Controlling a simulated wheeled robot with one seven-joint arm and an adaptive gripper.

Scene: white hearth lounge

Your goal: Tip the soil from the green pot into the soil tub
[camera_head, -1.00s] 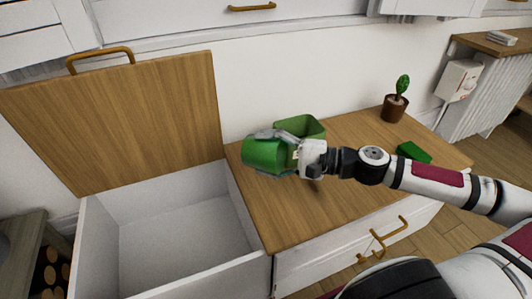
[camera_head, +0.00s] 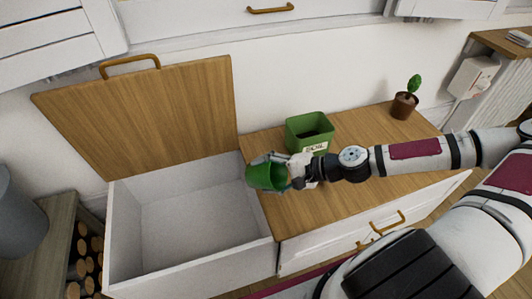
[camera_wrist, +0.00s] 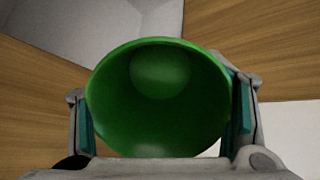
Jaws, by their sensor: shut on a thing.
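My gripper (camera_head: 278,172) is shut on the green pot (camera_head: 264,178), a round pot held tilted near the front left of the wooden top. In the wrist view the pot (camera_wrist: 160,100) sits between both fingers and its open mouth faces the camera. Its inside looks bare green, with no soil visible. The soil tub (camera_head: 310,133), a square green box with a white label, stands upright on the wooden top behind my gripper. Its inside looks dark. The pot is apart from the tub, to its front left.
An open white bin (camera_head: 190,230) with a raised wooden lid (camera_head: 150,115) lies left of the wooden top (camera_head: 370,150). A small plant in a brown pot (camera_head: 404,106) stands at the back right. A log shelf (camera_head: 55,220) is at far left.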

